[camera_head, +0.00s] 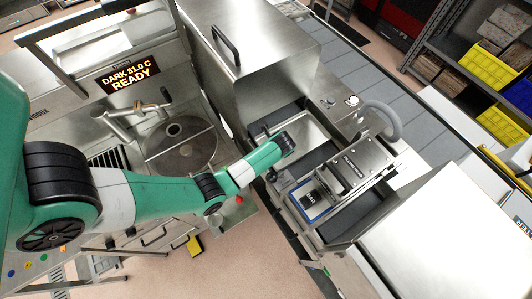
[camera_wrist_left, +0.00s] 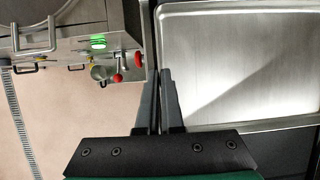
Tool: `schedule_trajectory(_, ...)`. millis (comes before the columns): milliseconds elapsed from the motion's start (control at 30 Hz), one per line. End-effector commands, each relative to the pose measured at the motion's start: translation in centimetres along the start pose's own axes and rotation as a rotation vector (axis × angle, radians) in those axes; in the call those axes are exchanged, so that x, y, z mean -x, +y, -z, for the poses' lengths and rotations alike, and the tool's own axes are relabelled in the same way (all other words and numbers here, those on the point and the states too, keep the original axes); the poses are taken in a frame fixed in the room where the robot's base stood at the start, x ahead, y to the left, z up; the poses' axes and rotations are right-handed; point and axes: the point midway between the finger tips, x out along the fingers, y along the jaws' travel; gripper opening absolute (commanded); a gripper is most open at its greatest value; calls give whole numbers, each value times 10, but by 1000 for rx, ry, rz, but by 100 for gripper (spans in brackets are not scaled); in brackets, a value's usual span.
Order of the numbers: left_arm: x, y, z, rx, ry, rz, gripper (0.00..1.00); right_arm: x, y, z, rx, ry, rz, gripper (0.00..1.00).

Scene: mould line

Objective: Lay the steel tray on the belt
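The steel tray (camera_head: 308,132) is a shallow, bright metal tray over the dark belt (camera_head: 272,122), at the mouth of the steel hood. It fills the upper right of the left wrist view (camera_wrist_left: 240,65). My left gripper (camera_head: 273,177) is at the tray's near left edge in the head view. In the left wrist view its fingers (camera_wrist_left: 160,78) are close together, one either side of the tray's left rim, and look shut on it. Whether the tray touches the belt is hard to tell. My right gripper is in neither view.
A steel hood (camera_head: 250,50) stands behind the tray.

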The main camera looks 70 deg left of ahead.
Motion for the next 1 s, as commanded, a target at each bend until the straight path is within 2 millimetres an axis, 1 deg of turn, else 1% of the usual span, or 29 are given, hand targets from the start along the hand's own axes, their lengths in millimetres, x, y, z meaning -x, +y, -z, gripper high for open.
schedule_trajectory(67,-1,-1,0,1,-1,2,0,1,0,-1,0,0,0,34)
schedule_trajectory(167,-2,0,1,0,0,0,16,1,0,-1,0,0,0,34)
schedule_trajectory(200,-2,0,1,0,0,0,23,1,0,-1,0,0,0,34)
schedule_trajectory(267,-2,0,1,0,0,0,34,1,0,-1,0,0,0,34)
schedule_trajectory(533,-1,0,0,0,0,0,34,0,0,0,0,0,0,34)
schedule_trajectory(633,5,-1,-1,0,-1,2,34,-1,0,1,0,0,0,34)
schedule_trajectory(767,28,-1,-1,-1,-1,5,34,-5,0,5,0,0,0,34)
schedule_trajectory(1000,86,-2,0,0,-1,6,34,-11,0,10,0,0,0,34)
